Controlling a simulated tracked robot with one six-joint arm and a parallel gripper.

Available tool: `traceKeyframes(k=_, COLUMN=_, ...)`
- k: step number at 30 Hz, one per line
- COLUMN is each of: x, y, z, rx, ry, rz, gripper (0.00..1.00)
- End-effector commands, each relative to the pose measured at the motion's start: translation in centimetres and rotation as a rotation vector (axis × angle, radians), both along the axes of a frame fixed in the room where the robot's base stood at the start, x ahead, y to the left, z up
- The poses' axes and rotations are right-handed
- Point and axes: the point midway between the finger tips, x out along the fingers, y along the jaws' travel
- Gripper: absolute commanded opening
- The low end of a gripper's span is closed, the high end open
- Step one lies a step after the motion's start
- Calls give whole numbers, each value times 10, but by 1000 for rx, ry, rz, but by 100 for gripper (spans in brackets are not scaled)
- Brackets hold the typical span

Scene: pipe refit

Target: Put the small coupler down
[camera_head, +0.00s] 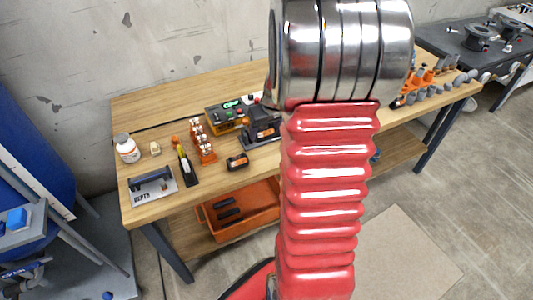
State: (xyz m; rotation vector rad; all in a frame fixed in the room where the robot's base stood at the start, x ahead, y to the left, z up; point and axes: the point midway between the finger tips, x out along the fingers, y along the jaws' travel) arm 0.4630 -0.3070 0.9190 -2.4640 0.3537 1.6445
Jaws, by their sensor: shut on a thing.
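My arm, with a red ribbed sleeve and a polished metal joint, rises through the middle of the view. My gripper does not show; it is beyond the picture or hidden behind the arm. I cannot make out the small coupler for certain. Several grey pipe fittings (432,93) stand in a row on the right end of the wooden workbench (222,82), beside an orange holder (419,80). My arm hides the middle of the bench top.
An orange bin (243,213) sits below. A dark table (470,45) stands at the far right. Bare wood shows at the back left.

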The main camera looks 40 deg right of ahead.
Motion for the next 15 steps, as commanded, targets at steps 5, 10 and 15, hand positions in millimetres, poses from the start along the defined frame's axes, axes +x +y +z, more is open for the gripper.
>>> traceKeyframes(k=5, x=-1, y=1, z=-29, rx=3, ry=4, rz=1, gripper=28)
traceKeyframes(k=10, x=-1, y=0, z=-52, rx=2, ry=4, rz=0, gripper=28)
traceKeyframes(k=15, x=0, y=0, z=-56, rx=0, ry=0, rz=1, gripper=28)
